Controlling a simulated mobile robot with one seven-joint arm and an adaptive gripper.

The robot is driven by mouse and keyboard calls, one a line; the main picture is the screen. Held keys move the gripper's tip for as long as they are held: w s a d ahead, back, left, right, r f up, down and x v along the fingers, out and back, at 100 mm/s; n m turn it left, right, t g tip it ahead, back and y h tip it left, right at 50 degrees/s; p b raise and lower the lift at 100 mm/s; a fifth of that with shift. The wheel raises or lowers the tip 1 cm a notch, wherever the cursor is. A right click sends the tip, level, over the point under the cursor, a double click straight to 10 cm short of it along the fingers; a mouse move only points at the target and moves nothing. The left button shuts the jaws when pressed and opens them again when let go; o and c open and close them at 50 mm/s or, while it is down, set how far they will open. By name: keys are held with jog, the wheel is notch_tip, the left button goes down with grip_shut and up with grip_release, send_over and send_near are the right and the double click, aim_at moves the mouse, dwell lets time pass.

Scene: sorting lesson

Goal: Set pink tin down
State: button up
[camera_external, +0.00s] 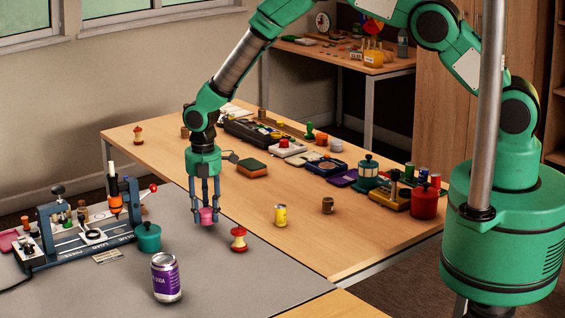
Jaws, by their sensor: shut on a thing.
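The pink tin (207,216) is a small round tin between the fingers of my gripper (206,213). My gripper points straight down and is shut on the tin. The tin is low over the edge region of the grey mat (228,270). I cannot tell whether its underside touches the surface. My fingers hide part of its sides.
A red apple core (239,239) stands close right of my gripper. A teal pot (148,237) and a purple soda can (166,278) stand to the left and front. A yellow can (280,215) is further right. Bare wood lies behind my gripper.

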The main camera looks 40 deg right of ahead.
aim_at(206, 210)
jog(key=shift+f, duration=0.6)
jog(key=shift+f, duration=0.2)
jog(key=o, duration=1.2)
jog(key=shift+c, duration=0.2)
jog(key=shift+r, duration=0.15)
notch_tip(206, 210, up, 12)
jog(key=p, duration=0.1)
jog(key=shift+r, duration=0.1)
